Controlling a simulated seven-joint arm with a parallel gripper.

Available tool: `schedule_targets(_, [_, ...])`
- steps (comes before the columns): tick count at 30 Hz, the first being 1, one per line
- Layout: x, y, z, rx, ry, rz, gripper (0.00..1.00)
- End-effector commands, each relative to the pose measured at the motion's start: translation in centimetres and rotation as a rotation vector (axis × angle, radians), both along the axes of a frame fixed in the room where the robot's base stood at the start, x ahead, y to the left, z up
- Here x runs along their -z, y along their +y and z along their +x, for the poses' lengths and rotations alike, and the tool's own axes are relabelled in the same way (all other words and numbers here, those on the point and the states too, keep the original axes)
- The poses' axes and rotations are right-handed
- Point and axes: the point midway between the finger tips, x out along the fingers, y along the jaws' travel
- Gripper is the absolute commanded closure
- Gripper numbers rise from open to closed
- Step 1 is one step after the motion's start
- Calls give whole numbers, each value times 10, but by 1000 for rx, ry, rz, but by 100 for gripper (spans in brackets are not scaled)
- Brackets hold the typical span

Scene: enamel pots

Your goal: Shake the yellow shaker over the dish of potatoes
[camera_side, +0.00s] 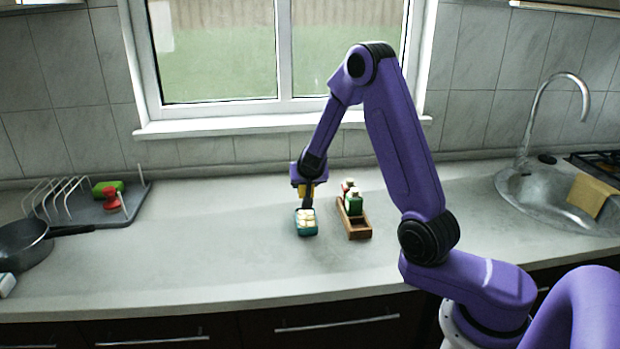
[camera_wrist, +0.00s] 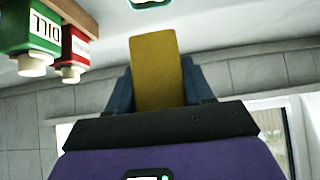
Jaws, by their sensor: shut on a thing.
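My gripper (camera_side: 307,197) is shut on the yellow shaker (camera_side: 306,190), just above the dish. In the wrist view, the plain yellow body of the shaker (camera_wrist: 155,70) stands between the two dark fingers of my gripper (camera_wrist: 165,88). Its far end and any holes are not visible, and I cannot tell its exact tilt. The teal dish (camera_side: 306,234) holds several pale potatoes (camera_side: 306,219) and sits on the counter right below my gripper. A sliver of the dish (camera_wrist: 150,4) shows at the top edge of the wrist view.
A wooden rack (camera_side: 358,233) stands just right of the dish, with a green shaker (camera_side: 354,203) and a red shaker (camera_side: 346,187) in its back part and its front part empty. A sink (camera_side: 545,205) is far right; a dish rack (camera_side: 95,210) and pan (camera_side: 22,245) are left.

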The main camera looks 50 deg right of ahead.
Motion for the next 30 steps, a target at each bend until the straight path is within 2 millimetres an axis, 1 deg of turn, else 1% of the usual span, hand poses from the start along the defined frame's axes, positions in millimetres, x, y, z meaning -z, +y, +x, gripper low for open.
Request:
schedule_targets(8, [2,1,1,14,-26,26,90])
schedule_targets(30, [8,8,7,11,-246,255,90])
